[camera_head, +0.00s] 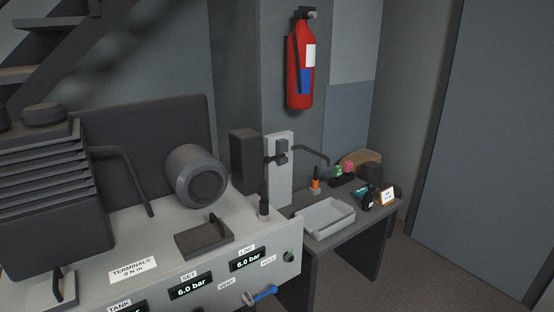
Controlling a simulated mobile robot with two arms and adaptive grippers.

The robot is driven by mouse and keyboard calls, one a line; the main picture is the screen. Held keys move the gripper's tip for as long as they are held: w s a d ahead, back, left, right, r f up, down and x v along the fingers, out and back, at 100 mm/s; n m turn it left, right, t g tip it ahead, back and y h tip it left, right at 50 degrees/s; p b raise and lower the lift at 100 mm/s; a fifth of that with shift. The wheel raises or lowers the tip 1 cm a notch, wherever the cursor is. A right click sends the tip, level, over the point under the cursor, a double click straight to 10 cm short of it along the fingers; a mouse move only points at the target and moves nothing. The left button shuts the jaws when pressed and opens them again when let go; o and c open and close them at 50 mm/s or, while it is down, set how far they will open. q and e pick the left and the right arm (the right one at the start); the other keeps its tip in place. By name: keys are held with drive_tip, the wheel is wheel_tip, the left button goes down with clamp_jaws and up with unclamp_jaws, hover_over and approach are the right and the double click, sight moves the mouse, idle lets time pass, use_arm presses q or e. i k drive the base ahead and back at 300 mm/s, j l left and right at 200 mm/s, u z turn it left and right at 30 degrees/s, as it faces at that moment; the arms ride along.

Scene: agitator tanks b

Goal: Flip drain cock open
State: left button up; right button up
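No part is labelled as a drain cock in this view, and I cannot tell one for certain. A small blue lever (265,293) sticks out from the front of the grey panel unit (150,292), low in the picture. The lever slants up to the right from a metallic fitting (247,298). Small labels above it seem to read VENT (227,284) and HOLD (268,261). Neither of my grippers is in view. The lower part of the panel is cut off by the picture's bottom edge.
A dark finned block (45,190) and a grey cylinder (197,177) stand on the unit. To the right is a table with a pale tray (326,221) and small items. A red extinguisher (300,65) hangs on the wall. Floor (440,270) is clear at right.

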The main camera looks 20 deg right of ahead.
sight(268, 159)
drive_tip(key=i+l, duration=0.15)
drive_tip(key=l, duration=0.25)
drive_tip(key=i+l, duration=0.2)
drive_tip(key=l, duration=0.2)
drive_tip(key=i+l, duration=0.15)
drive_tip(key=l, duration=0.25)
drive_tip(key=i+l, duration=0.15)
drive_tip(key=l, duration=0.25)
drive_tip(key=i+l, duration=0.2)
drive_tip(key=l, duration=0.2)
drive_tip(key=i+l, duration=0.15)
drive_tip(key=l, duration=0.3)
drive_tip(key=i+l+z, duration=0.1)
drive_tip(key=l, duration=0.3)
drive_tip(key=i, duration=0.05)
